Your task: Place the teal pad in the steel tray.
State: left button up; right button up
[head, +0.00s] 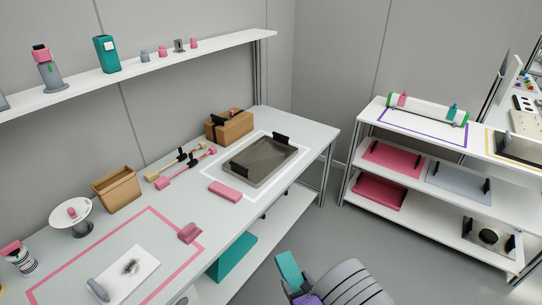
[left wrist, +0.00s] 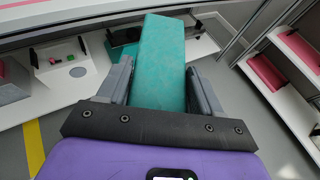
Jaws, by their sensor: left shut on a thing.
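The teal pad (head: 287,267) is a long block held in my left gripper (head: 299,287) at the bottom of the head view, out in front of the bench. In the left wrist view the teal pad (left wrist: 160,58) sticks out forward between the two grey fingers of the left gripper (left wrist: 160,85), which are shut on its sides. The steel tray (head: 265,165) is a shallow grey tray with two black handles. It lies on the bench inside a white outline, up and to the left of the gripper, and looks empty. My right gripper is not in view.
A pink block (head: 225,191) lies beside the tray's near-left side, and a cardboard box (head: 229,127) stands behind it. Pink and tan tools (head: 187,170) lie to the left. The bench edge (head: 270,205) lies between gripper and tray. A shelf rack (head: 430,180) stands at the right.

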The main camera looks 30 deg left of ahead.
aim_at(262, 160)
jog(key=z, duration=0.1)
jog(key=i, duration=1.5)
jog(key=u, duration=0.75)
jog(key=i, duration=1.65)
jog(key=u, duration=1)
jog(key=i, duration=0.3)
jog(key=u, duration=0.1)
